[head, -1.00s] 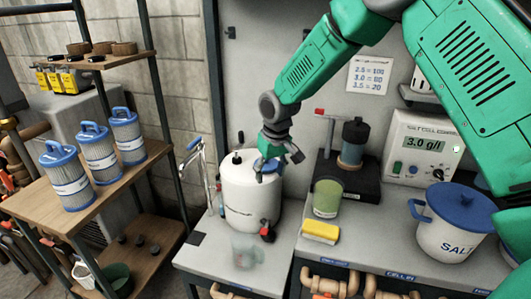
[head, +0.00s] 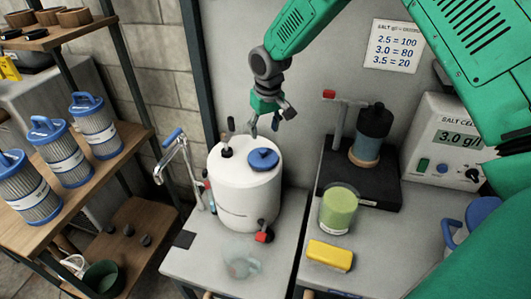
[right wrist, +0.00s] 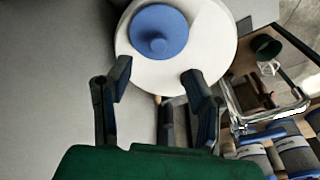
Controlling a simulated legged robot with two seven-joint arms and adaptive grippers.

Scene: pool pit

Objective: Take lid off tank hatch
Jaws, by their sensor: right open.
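The white tank (head: 243,195) stands upright on the grey bench. Its round blue lid (head: 263,158), with a raised knob, sits on the tank top towards the right; the hatch opening under it is hidden. The lid also shows in the right wrist view (right wrist: 158,35), beyond the fingertips. My right gripper (head: 264,126) is above the tank top, a little behind the lid and apart from it. In the right wrist view its fingers (right wrist: 158,82) are spread with nothing between them. My left gripper is not in view.
A black fitting (head: 227,150) rises from the tank top left of the lid. A tap (head: 175,160) stands left of the tank. A clear jug (head: 241,262) is in front. A green beaker (head: 338,208) and yellow sponge (head: 330,255) are to the right.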

